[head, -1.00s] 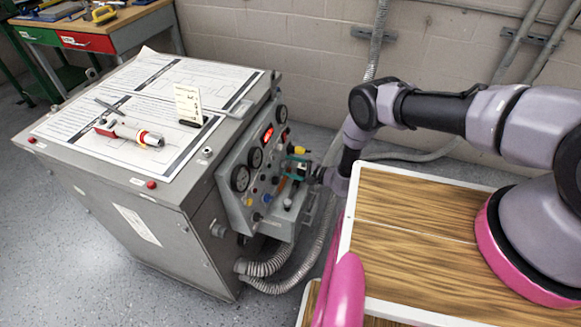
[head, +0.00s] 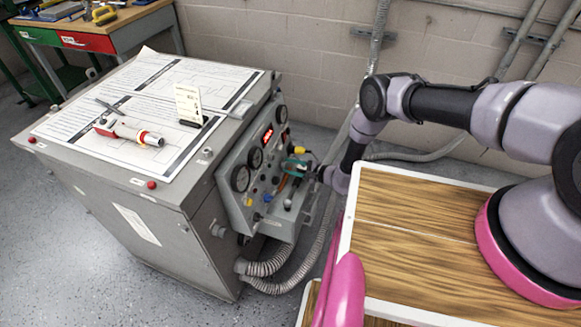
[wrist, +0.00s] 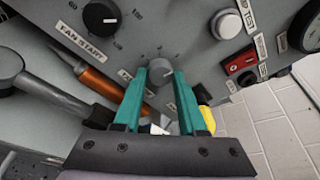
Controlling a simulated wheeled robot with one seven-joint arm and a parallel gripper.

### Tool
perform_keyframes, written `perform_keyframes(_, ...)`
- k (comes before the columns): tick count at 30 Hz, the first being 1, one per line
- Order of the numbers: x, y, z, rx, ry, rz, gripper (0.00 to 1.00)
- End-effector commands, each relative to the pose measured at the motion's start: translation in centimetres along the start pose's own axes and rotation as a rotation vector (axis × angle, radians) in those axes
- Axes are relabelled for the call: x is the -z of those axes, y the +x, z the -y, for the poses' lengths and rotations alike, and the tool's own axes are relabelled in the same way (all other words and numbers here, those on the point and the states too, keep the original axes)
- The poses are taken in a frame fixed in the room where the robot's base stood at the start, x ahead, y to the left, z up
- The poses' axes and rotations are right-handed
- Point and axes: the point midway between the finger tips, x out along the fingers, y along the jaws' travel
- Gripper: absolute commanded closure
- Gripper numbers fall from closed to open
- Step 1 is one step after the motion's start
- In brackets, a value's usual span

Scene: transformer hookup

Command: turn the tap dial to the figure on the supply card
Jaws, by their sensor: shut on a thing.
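The tap dial (wrist: 160,74) is a small grey knob on the sloping panel, with small marks around it in the wrist view. My gripper's teal fingers (wrist: 159,79) lie on either side of it, shut on it. In the head view my gripper (head: 294,167) is at the panel's right part, and the dial cannot be made out there. The supply card (head: 188,104) stands upright on top of the grey cabinet; its figure is too small to read.
The grey cabinet (head: 150,215) carries round gauges, a red display (head: 267,136) and ribbed hoses. In the wrist view, a black knob (wrist: 101,16), an orange cylinder (wrist: 99,84) and a grey lever (wrist: 62,98) are close to my fingers. A red-and-white tool (head: 130,132) lies on the cabinet-top papers.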

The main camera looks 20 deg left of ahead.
Motion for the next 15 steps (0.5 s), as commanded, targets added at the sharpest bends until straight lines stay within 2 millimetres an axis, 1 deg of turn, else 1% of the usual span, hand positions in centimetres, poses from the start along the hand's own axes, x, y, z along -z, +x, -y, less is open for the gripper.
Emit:
perform_keyframes(1, 0.12, -0.07, 0.25, -0.002, 0.040, -0.005, 1.00)
perform_keyframes(15, 0.06, -0.04, 0.36, -0.085, 0.474, -0.033, 1.00)
